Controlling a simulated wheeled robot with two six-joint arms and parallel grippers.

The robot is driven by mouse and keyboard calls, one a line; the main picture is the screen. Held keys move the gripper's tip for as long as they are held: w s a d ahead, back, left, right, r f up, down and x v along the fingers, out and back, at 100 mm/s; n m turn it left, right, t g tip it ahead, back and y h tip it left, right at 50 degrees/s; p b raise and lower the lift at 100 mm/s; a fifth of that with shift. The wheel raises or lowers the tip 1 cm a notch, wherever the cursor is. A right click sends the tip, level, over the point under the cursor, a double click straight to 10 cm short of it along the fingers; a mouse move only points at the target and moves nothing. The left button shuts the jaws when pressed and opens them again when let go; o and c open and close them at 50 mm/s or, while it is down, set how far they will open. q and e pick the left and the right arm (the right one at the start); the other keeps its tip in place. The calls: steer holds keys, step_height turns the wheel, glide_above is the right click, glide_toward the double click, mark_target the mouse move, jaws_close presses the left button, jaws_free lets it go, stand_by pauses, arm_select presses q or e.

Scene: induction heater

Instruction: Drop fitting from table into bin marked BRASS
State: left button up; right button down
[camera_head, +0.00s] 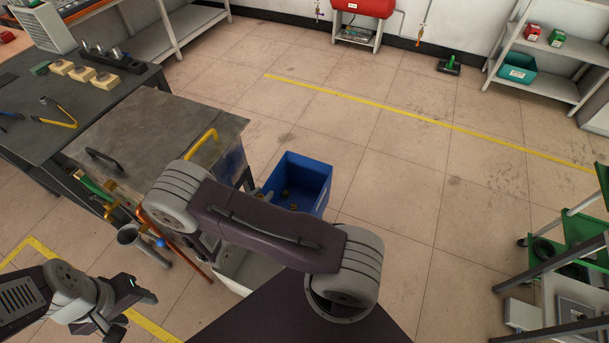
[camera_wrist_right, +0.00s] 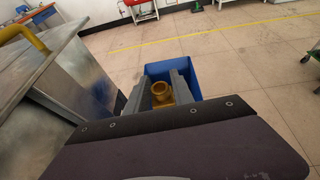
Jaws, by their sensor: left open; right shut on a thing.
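A brass-coloured fitting (camera_wrist_right: 161,92) shows as a ring-ended piece between the fingers of my right gripper (camera_wrist_right: 160,98) in the right wrist view. My right gripper is shut on it, over or in front of a blue bin (camera_wrist_right: 193,82). In the head view the blue bin (camera_head: 312,181) stands beside the metal cabinet with a few brass-coloured pieces inside. My right arm hides part of the bin and most of my right gripper there. No BRASS marking is readable. My left gripper (camera_head: 134,312) is open at the lower left.
A metal-topped cabinet (camera_head: 150,125) with a yellow handle stands left of the bin. A light-coloured container (camera_head: 243,272) is partly hidden under my right arm. A dark workbench (camera_head: 95,105) holds tools and blocks. The floor to the right is clear up to a green-shelved cart (camera_head: 580,235).

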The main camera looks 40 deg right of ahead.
steer(key=w+d+f+m+g+h+b, duration=0.1)
steer(key=w+d+f+b, duration=0.3)
steer(key=f+b, duration=0.25)
steer(key=w+d+f+m+g+b, duration=0.1)
steer(key=w+d+f+b, duration=0.35)
steer(key=f+b, duration=0.2)
steer(key=w+d+f+m+g+b, duration=0.1)
steer(key=w+d+f+g+b, duration=0.1)
steer(key=d+b, duration=0.5)
steer(key=w+d+f+m+g+b, duration=0.1)
steer(key=w+d+f+b, duration=0.15)
steer(key=d+b, duration=0.45)
arm_select(q)
step_height(320, 180, down, 34)
steer(key=b, duration=0.2)
steer(key=shift+b, duration=0.3)
arm_select(e)
step_height(320, 180, down, 6)
steer(key=d, duration=0.2)
steer(key=shift+s+h, duration=0.3)
steer(key=shift+s, duration=0.15)
arm_select(q)
steer(key=shift+a, duration=0.1)
arm_select(e)
steer(key=c, duration=1)
jaws_free()
steer(key=shift+f, duration=0.1)
